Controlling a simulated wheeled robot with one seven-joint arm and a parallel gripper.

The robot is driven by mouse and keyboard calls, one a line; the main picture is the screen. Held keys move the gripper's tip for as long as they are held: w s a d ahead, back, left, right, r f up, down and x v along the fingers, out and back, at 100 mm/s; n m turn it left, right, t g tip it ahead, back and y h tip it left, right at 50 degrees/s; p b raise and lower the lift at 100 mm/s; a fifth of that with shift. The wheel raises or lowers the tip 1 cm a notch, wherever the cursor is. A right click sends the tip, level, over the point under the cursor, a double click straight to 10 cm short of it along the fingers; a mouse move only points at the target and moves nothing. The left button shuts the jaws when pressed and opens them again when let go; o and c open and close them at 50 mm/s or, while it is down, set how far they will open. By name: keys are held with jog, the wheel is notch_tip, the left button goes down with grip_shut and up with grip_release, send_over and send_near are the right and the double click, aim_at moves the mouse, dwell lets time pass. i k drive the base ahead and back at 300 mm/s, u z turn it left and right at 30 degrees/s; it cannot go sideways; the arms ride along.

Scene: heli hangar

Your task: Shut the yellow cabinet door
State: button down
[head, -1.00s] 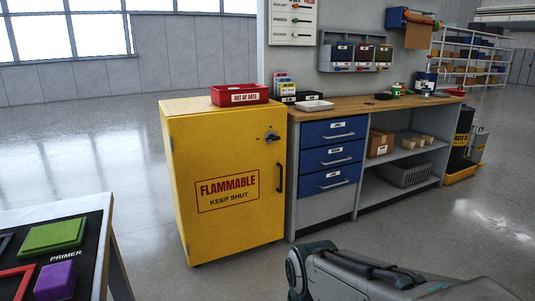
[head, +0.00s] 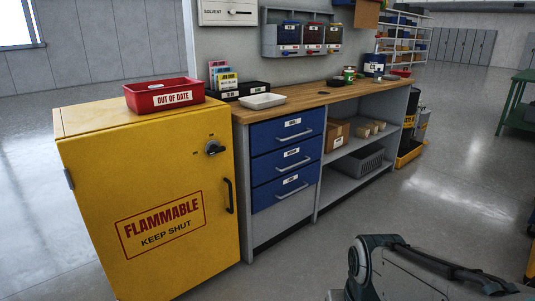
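The yellow cabinet (head: 85,119) stands at the left of the head view, beside the workbench. Its yellow door (head: 135,190) faces me and bears a red "FLAMMABLE KEEP SHUT" label. The door appears to lie flush with the cabinet body; I cannot tell whether a small gap is left. A dark latch knob (head: 214,148) and a black vertical handle (head: 229,196) are on the door's right side, with a hinge on its left edge. Part of my arm shows at the bottom right, well apart from the cabinet. My gripper is not in view.
A red "OUT OF DATE" bin (head: 163,97) sits on the cabinet top. The workbench (head: 310,98) with blue drawers (head: 287,160) adjoins the cabinet on the right. Open floor (head: 460,165) lies to the right, with a green table (head: 515,105) at the far edge.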

aim_at(159, 212)
jog(key=u, duration=0.2)
jog(key=i, duration=1.2)
jog(key=u, duration=0.55)
